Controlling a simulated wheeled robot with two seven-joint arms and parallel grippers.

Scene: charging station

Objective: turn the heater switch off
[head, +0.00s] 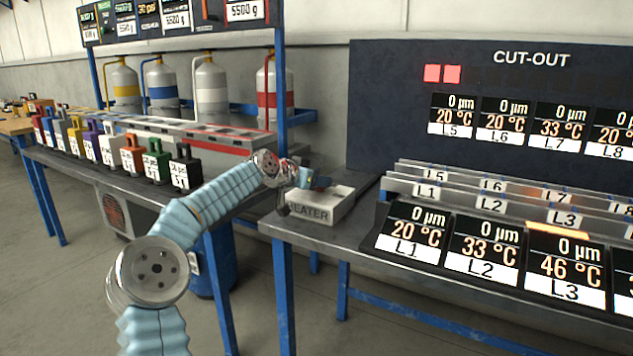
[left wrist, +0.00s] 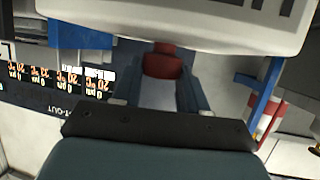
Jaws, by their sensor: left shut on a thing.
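The heater box (head: 332,208) is pale, with dark lettering, and sits on the near left end of the right-hand metal bench. My left gripper (head: 318,183) is at the box's top, covering part of it and the first letter of its label. In the left wrist view the gripper (left wrist: 165,85) has its two blue-grey fingers on either side of a red switch piece (left wrist: 165,66), and it is shut on it. The heater box (left wrist: 200,20) also fills the top of that view. Which way the switch is set is hidden. My right gripper is not in view.
A dark CUT-OUT panel (head: 400,90) with two red squares lit stands behind the right bench (head: 355,240). Displays L1 to L3 read 20, 33 and 46 °C. Several colored weights (head: 133,158) and gas cylinders (head: 210,90) stand at the left. A gap separates the benches.

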